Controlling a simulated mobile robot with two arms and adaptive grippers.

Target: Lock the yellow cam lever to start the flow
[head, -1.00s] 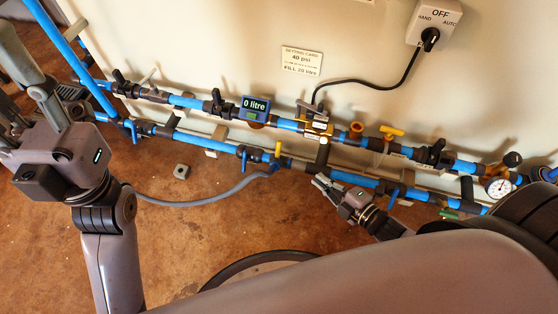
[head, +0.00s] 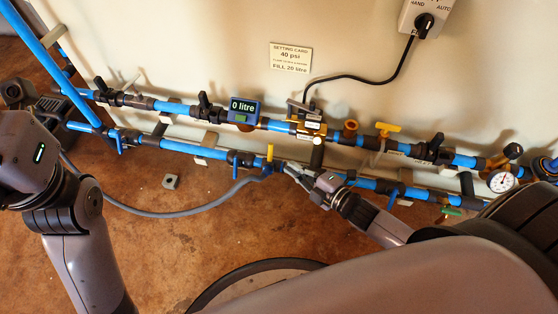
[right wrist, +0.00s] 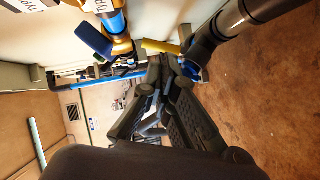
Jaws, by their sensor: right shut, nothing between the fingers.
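The yellow cam lever (head: 270,152) stands up from the lower blue pipe line, at the joint where the grey hose (head: 215,204) meets it. It also shows in the right wrist view as a yellow bar (right wrist: 160,46), just beyond my fingers. My right gripper (head: 288,169) is shut and empty, with its fingertips close to the right of the lever, by the coupling. I cannot tell whether they touch it. In the right wrist view the black fingers (right wrist: 165,75) point toward the lever. My left arm is at the left edge, and its fingers do not show.
The upper line carries a meter reading 0 litre (head: 243,111) and another yellow handle (head: 388,127). A pressure gauge (head: 501,181) is at right. A switch box (head: 428,17) and setting card (head: 290,58) are on the wall. The brown floor is mostly clear.

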